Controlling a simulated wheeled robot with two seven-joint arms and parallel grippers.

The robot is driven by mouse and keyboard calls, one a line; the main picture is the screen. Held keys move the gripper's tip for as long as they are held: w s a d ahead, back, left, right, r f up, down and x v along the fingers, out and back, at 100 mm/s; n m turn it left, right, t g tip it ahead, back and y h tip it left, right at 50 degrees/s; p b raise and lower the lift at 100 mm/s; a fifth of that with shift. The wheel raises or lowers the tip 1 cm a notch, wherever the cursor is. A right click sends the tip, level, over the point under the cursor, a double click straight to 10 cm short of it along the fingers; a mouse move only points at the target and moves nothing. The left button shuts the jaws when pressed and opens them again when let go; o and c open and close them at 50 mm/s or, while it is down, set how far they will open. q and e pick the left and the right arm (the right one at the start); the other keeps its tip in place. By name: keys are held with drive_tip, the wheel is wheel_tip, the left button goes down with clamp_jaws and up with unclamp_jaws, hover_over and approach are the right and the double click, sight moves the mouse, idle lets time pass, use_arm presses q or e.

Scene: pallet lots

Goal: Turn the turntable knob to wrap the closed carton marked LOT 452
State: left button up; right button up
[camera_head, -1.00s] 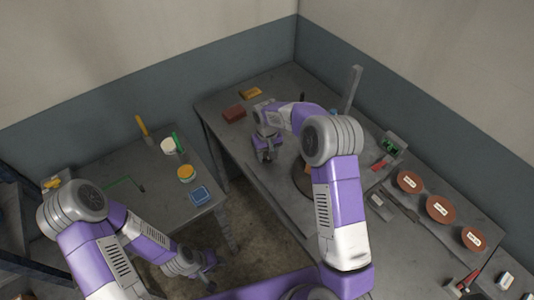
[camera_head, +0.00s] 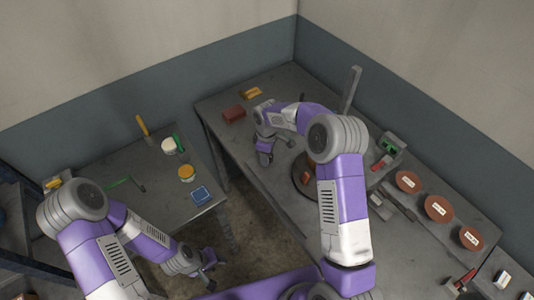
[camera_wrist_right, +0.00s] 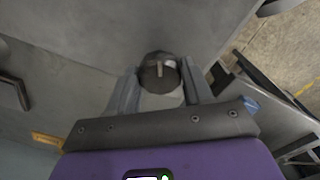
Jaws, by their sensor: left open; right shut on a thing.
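The turntable (camera_head: 300,184) is a dark round plate on the long grey table, partly behind my right arm. A small brown patch shows on it beside the arm; I cannot tell whether it is the carton, and no LOT 452 mark is readable. The knob (camera_wrist_right: 158,74), dark and round with a pale pointer line, sits between the fingers of my right gripper (camera_wrist_right: 161,80) in the right wrist view. That gripper (camera_head: 266,156) is shut on it, low at the table's near side in the head view. My left gripper (camera_head: 209,266) is open and empty over the floor between the tables.
Brown discs with white labels (camera_head: 438,209) lie along the right of the long table, near a device with a green screen (camera_head: 390,147). A post (camera_head: 350,91) stands behind the turntable. A red block (camera_head: 234,114) lies at the back left. The left table holds a blue item (camera_head: 201,194).

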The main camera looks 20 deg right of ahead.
drive_tip(key=shift+n, duration=0.5)
drive_tip(key=o, duration=1)
drive_tip(key=shift+o, duration=0.2)
drive_tip(key=shift+r+p, duration=0.3)
drive_tip(key=shift+r, duration=3.5)
